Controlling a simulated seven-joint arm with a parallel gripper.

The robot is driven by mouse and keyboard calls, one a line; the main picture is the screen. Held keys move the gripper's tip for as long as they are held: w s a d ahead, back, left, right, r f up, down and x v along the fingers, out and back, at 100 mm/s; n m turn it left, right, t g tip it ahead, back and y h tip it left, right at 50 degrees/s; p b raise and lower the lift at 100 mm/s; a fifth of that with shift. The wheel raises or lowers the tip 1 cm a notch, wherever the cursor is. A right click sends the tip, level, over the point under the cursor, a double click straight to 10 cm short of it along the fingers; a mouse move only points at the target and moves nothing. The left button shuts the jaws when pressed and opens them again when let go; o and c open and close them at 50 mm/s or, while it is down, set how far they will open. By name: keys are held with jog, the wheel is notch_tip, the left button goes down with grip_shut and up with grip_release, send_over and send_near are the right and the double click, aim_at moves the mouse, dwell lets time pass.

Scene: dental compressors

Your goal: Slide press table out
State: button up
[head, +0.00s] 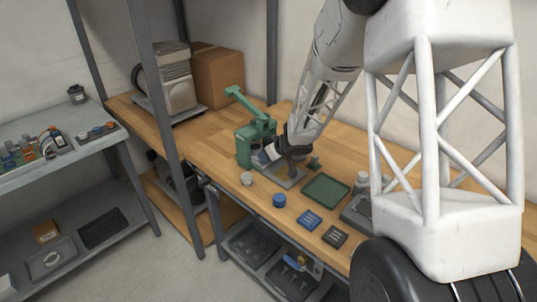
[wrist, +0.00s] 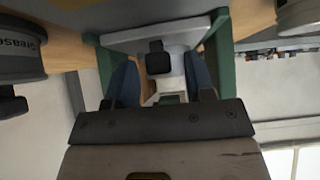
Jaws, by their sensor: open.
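The green press (head: 244,146) stands on the wooden workbench, and its green frame (wrist: 222,75) shows in the wrist view. A light grey plate, which looks like the press table (wrist: 120,39), lies across the frame in the wrist view. A black square knob (wrist: 158,58) stands out in front of it. My gripper (head: 277,152) is at the front of the press. Its two bluish fingers are open, one on each side of the knob in the wrist view (wrist: 161,82), with gaps showing. I cannot tell whether either finger touches anything.
A green tray (head: 326,189), a blue round container (head: 279,200), a pale round container (head: 247,179) and a blue box (head: 309,220) stand at the bench front. A compressor (head: 168,80) and cardboard box (head: 218,73) are behind. A grease can (wrist: 20,50) is left in the wrist view.

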grip_shut()
dwell(0.3)
jog(key=s+d, duration=0.8)
dwell(0.3)
grip_release()
jog(key=shift+s+d+r, duration=0.1)
